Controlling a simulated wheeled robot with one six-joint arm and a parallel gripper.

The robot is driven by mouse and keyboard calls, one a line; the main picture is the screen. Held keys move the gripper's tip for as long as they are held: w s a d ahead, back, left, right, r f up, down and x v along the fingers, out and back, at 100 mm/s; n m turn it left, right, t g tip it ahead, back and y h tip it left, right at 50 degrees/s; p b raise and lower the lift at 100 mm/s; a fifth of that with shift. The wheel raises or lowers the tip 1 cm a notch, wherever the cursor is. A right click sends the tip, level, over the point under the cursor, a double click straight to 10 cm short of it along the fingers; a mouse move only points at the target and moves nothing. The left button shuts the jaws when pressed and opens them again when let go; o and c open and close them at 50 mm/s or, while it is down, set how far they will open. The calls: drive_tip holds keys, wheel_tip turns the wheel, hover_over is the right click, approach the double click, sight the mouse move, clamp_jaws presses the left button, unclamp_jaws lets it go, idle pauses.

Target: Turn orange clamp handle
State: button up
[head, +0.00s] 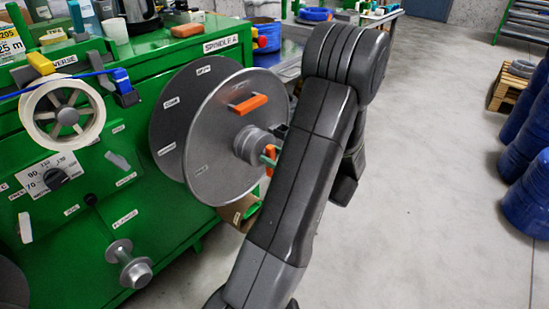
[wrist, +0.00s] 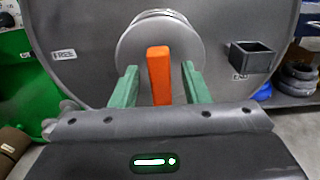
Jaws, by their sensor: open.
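The orange clamp handle (wrist: 159,82) stands upright in front of the round grey hub (wrist: 135,45) in the wrist view. My gripper (wrist: 160,66) is open, with one green finger on each side of the handle and a visible gap to each. In the head view, the handle (head: 270,160) shows as a small orange piece beside my gripper (head: 267,157), partly hidden by my arm. The hub (head: 250,145) sits at the centre of the large grey spindle disc (head: 228,165). A "FREE" label (wrist: 64,54) is on the disc at left.
A second orange grip (head: 248,104) is on the disc above the hub. A black square bracket (wrist: 251,57) sticks out right of the hub. The green machine (head: 150,210) with a white reel (head: 45,125) fills the left. Floor (head: 430,160) at right is clear; blue drums (head: 525,190) stand beyond.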

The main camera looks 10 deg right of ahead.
clamp_jaws()
